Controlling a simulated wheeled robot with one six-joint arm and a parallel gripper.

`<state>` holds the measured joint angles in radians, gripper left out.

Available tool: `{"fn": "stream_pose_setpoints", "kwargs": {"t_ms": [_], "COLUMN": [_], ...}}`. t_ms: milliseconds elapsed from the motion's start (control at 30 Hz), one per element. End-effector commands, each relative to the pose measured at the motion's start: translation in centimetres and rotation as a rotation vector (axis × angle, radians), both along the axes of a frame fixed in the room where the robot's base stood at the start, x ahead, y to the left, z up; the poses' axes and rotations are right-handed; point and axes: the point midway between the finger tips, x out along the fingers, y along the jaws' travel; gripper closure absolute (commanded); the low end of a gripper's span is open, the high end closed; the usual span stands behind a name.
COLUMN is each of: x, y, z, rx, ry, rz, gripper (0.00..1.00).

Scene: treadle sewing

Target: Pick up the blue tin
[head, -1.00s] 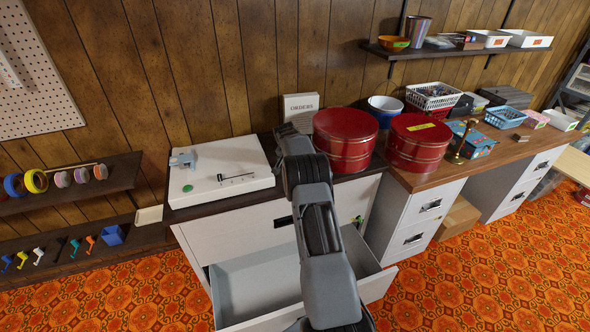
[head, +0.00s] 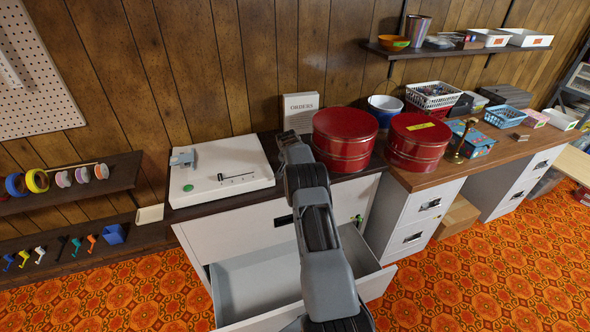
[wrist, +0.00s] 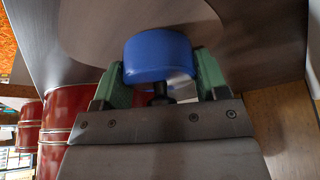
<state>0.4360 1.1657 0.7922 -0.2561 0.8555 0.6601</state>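The blue tin (wrist: 158,56) is round and shows in the wrist view, between the two green fingers of my gripper (wrist: 160,80). The fingers lie against its left and right sides, with no clear gap. I cannot tell whether the tin rests on a surface or is held clear of it. In the head view my arm hides both the gripper and the tin; the arm reaches to the cabinet top beside the left red tin.
Two large red tins, left (head: 345,138) and right (head: 417,140), stand close to the right of my arm. A white scale-like device (head: 220,172) lies to the left. A white orders box (head: 300,110) stands behind. An open drawer (head: 255,285) juts out below.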

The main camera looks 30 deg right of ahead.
Motion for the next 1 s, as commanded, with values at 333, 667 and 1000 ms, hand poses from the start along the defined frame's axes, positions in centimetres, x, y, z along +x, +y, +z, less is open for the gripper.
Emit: {"fn": "stream_pose_setpoints", "kwargs": {"t_ms": [333,667,1000], "x": [0.0,0.1,-1.9], "y": [0.0,-0.1,1.4], "z": [0.1,1.1,6.1], "rx": [-0.001,-0.002,-0.001], "ry": [-0.001,-0.004,-0.003], "rz": [0.000,0.001,0.001], "gripper": [0.64,0.64,0.64]}}
